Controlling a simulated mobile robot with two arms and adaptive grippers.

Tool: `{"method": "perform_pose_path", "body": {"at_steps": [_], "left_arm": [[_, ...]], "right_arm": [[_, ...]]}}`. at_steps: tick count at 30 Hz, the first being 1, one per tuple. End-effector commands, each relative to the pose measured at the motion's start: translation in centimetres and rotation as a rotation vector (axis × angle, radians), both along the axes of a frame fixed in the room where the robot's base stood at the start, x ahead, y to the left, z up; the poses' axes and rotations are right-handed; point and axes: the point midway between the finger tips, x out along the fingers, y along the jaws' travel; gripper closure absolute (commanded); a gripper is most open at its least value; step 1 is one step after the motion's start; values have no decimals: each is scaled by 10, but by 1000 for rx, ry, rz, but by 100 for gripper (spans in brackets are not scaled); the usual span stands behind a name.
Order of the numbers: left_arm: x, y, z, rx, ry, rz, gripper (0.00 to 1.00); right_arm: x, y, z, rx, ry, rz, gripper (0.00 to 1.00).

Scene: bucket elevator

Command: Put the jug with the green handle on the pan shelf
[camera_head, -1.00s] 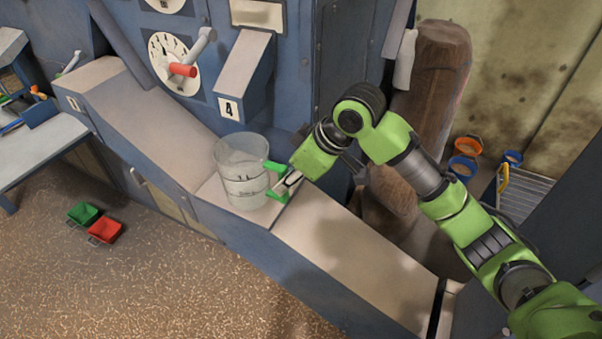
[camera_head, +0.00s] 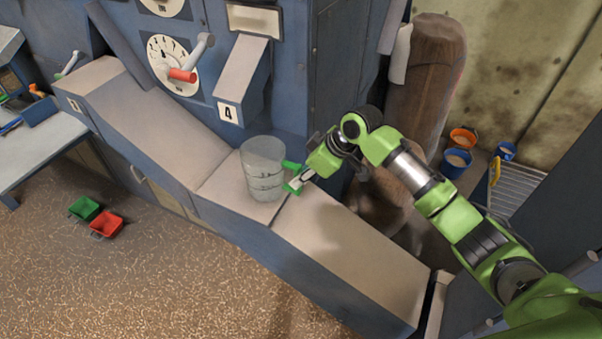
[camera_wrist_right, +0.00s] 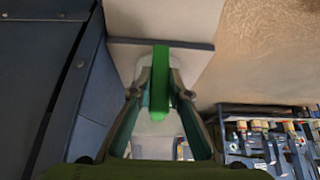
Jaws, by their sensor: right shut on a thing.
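The clear jug (camera_head: 263,168) with dark level marks stands upright in the head view, over the pale flat shelf (camera_head: 222,188) beneath the chute marked 4. I cannot tell whether its base touches the shelf. Its green handle (camera_head: 291,176) faces right. My right gripper (camera_head: 296,184) is shut on that handle. In the right wrist view the green handle (camera_wrist_right: 160,85) is between the two fingers, with the pale jug body behind it. My left gripper is not in view.
The chute marked 4 (camera_head: 241,75) hangs above and left of the jug. A dial with a red-tipped lever (camera_head: 182,75) is on the blue wall. A sloping pale surface (camera_head: 350,250) lies right of the shelf. Green (camera_head: 84,208) and red (camera_head: 106,224) bins are on the floor.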

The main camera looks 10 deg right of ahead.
Motion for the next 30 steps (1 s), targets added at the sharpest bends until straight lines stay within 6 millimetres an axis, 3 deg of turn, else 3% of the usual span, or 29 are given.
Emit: {"method": "perform_pose_path", "body": {"at_steps": [9,10,11,12,23,30], "left_arm": [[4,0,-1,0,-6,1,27],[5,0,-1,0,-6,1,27],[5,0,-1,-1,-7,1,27],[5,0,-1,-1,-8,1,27],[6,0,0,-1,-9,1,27],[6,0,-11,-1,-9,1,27]], "right_arm": [[0,1,-4,1,1,1,100],[0,0,-4,0,1,1,75],[0,0,-3,0,1,1,67],[0,0,-3,0,1,1,66],[0,0,1,0,0,1,66],[-10,-16,30,-1,-3,2,66]]}}
